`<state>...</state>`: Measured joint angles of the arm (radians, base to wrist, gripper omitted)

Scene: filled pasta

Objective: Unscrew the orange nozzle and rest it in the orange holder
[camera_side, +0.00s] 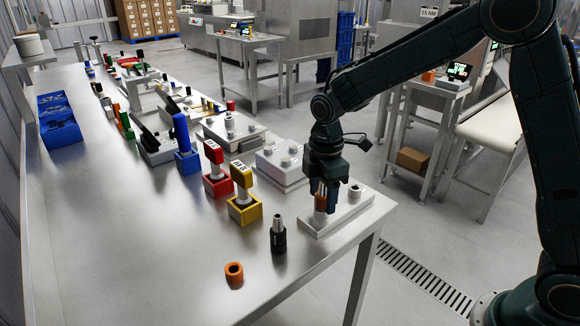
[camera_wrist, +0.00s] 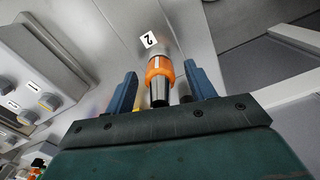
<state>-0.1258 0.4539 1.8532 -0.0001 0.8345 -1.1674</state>
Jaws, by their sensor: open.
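The orange nozzle (camera_wrist: 158,66), an orange collar with a dark tapered tip, stands on a pale plate (camera_side: 352,212) by a label marked 2. In the side view the orange nozzle (camera_side: 320,203) is partly covered by my fingers. My gripper (camera_side: 324,196) points down over it. In the wrist view my gripper (camera_wrist: 161,70) is open, with one blue finger on each side of the nozzle and a visible gap to each. The orange holder (camera_side: 234,272), a short hollow ring, sits empty on the metal table near the front. It is out of the wrist view.
A black tool with a silver tip (camera_side: 278,234) stands between the holder and the plate. A yellow holder (camera_side: 244,209), a red holder (camera_side: 217,185) and a blue holder (camera_side: 187,162) line the table behind. A grey fitting (camera_side: 355,191) stands on the plate. The table's left front is clear.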

